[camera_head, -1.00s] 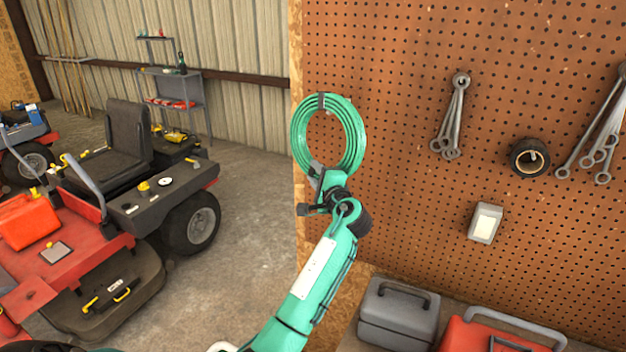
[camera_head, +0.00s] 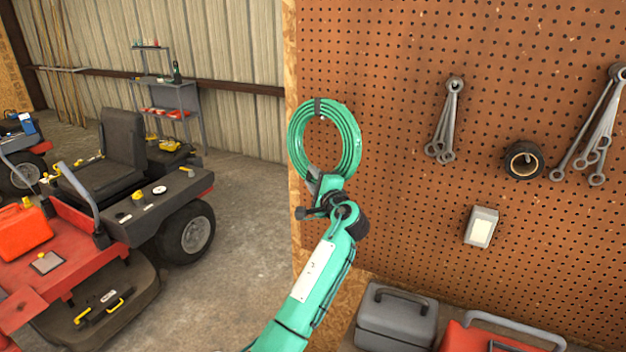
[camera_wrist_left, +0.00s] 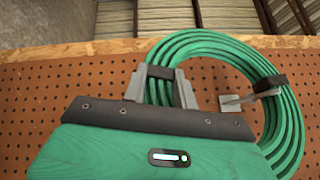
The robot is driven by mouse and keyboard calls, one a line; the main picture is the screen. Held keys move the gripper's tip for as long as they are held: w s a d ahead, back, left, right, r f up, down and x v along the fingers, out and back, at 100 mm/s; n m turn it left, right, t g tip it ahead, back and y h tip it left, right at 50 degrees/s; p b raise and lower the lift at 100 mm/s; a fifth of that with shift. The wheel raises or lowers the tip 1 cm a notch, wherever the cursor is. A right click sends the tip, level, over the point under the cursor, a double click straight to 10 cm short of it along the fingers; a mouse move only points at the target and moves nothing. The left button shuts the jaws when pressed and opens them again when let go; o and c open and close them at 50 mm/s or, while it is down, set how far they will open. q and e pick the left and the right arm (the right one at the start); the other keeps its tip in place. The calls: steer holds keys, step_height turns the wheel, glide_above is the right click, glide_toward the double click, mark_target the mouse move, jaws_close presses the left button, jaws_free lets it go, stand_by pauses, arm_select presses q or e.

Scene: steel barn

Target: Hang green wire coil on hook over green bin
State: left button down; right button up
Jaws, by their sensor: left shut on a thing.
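The green wire coil (camera_head: 354,150) is a ring with a dark tie, held upright in front of the pegboard near its left edge. My left gripper (camera_head: 318,182) is shut on the coil's lower part; in the left wrist view its grey fingers (camera_wrist_left: 162,86) pinch the green strands (camera_wrist_left: 215,47). A pale metal hook (camera_wrist_left: 236,102) shows in the left wrist view within the ring's opening, its rod reaching toward the dark tie. I cannot tell whether the coil rests on it. No green bin shows. My right gripper is not in view.
The pegboard (camera_head: 400,220) holds wrenches (camera_head: 447,120) and a black tape roll (camera_head: 523,160) on the right. A grey toolbox (camera_head: 396,318) and a red case (camera_head: 480,338) stand below. A red mower (camera_head: 70,285) stands at left; the floor between is clear.

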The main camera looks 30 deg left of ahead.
arm_select(q)
steer(key=shift+f, duration=0.2)
steer(key=c, duration=1)
jaws_free()
steer(key=shift+w, duration=0.15)
steer(key=shift+f, duration=0.1)
